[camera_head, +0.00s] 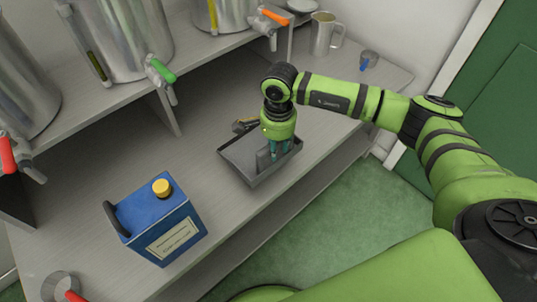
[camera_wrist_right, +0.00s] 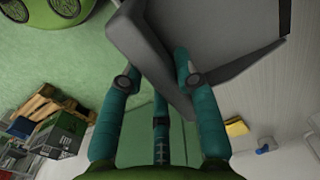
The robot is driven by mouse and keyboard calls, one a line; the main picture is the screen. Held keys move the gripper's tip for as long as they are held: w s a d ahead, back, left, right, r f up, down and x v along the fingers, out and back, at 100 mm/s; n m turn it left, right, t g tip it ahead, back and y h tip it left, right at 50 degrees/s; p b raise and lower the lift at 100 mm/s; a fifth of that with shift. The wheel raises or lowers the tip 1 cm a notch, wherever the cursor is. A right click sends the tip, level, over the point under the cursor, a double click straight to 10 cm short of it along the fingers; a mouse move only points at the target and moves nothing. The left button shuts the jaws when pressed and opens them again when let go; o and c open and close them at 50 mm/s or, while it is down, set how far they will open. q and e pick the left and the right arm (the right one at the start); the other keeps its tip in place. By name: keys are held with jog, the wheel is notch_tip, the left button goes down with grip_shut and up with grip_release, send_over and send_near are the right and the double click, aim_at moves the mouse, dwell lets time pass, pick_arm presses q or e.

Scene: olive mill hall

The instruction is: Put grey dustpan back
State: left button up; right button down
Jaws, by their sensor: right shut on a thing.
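The grey dustpan (camera_head: 238,152) is a shallow, dark-rimmed pan near the front edge of the bench, in the middle of the head view. My right gripper (camera_head: 280,150) comes down over its right part with teal fingers shut on it. In the right wrist view, the dustpan's grey plate (camera_wrist_right: 150,45) fills the top centre, and the right gripper (camera_wrist_right: 162,78) has its fingers on either side of a grey edge. I cannot tell whether the pan touches the bench or hangs just above it. My left gripper is not in view.
A blue canister (camera_head: 160,225) with a yellow cap stands on the bench at the front left. Steel tanks (camera_head: 122,40) with coloured taps stand on a raised shelf behind. Bench between canister and pan is clear.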

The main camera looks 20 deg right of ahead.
aim_at(270, 158)
jog(key=shift+w+a+f, duration=0.2)
jog(key=shift+a, duration=0.2)
jog(key=shift+w+a+f, duration=0.15)
jog(key=shift+a+f, duration=0.05)
jog(key=shift+a, duration=0.15)
jog(key=shift+f+p, duration=0.4)
jog(key=shift+f, duration=1.7)
jog(key=shift+f, duration=0.2)
jog(key=c, duration=0.9)
grip_release()
jog(key=shift+r, duration=0.1)
